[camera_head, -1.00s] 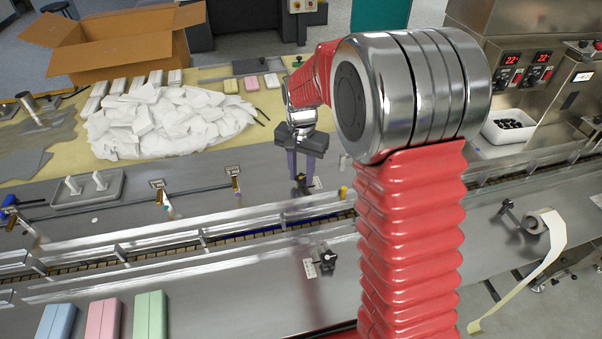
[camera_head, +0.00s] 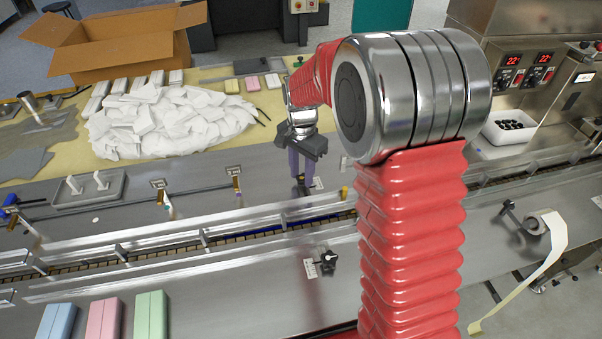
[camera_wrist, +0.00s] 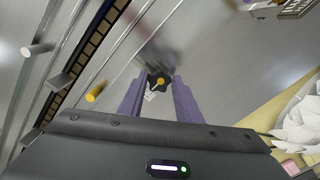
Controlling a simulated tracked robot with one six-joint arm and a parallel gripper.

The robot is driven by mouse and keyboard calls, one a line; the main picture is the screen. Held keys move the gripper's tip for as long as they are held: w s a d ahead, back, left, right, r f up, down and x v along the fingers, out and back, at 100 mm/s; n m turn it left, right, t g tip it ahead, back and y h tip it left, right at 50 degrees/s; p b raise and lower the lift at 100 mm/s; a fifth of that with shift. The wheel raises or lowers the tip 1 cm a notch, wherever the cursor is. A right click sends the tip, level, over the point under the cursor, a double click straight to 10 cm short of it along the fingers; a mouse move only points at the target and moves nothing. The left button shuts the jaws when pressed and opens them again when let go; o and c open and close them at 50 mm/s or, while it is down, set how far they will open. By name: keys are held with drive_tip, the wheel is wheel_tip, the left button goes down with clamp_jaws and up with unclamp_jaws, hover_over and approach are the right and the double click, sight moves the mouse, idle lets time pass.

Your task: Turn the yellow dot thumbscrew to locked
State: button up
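The yellow dot thumbscrew (camera_wrist: 160,82) shows in the wrist view as a dark knob with a yellow dot, between the tips of my gripper's purple fingers. A small white label (camera_wrist: 150,96) lies beside it. In the head view my gripper (camera_head: 301,180) points down at the steel deck behind the conveyor, and its fingers hide most of the knob. The label plate (camera_head: 318,184) shows just right of the fingers. The fingers stand apart, one on each side of the knob; contact with it cannot be made out.
A second dark thumbscrew (camera_head: 328,259) with a white label stands on the near deck. The conveyor rail (camera_head: 180,245) runs between. A yellow-capped post (camera_head: 343,191) is close right of my gripper, also in the wrist view (camera_wrist: 95,95). A white heap (camera_head: 165,120) lies behind left.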

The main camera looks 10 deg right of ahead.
sight(302, 178)
drive_tip(key=o, duration=0.4)
wheel_tip(302, 178, up, 14)
drive_tip(key=shift+f, duration=0.15)
idle(0.6)
idle(0.4)
